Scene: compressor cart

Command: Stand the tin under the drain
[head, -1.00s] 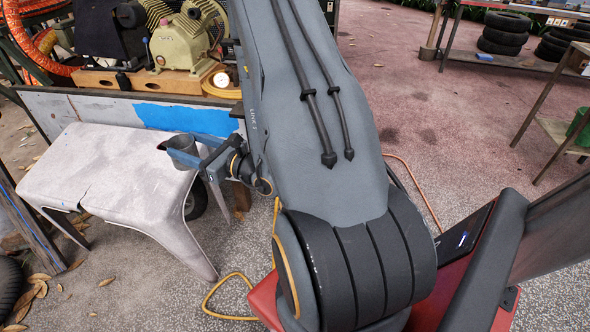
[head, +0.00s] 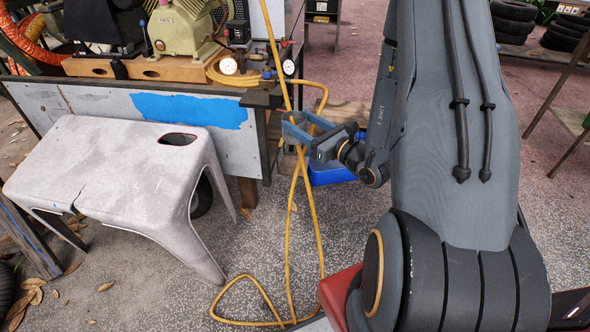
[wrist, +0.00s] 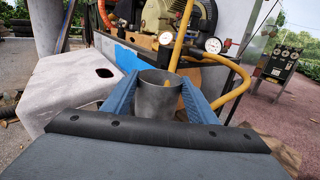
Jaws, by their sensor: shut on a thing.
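My gripper (head: 297,131) has its blue fingers closed on the tin. In the wrist view, the grey, open-topped tin (wrist: 159,97) stands upright between the two fingers. In the head view, the tin is mostly hidden by the fingers and a yellow hose. My gripper is off the right end of the compressor cart, above the ground. The compressor (head: 186,30) sits on the cart, with gauges (head: 228,66) and fittings at its right end. I cannot make out the drain in either view.
A yellow hose (head: 288,220) hangs by my gripper and loops on the ground. A white stool (head: 125,165) with an oval hole stands left, before the cart's blue-patched panel (head: 190,110). A blue bin (head: 330,174) is on the ground below my gripper.

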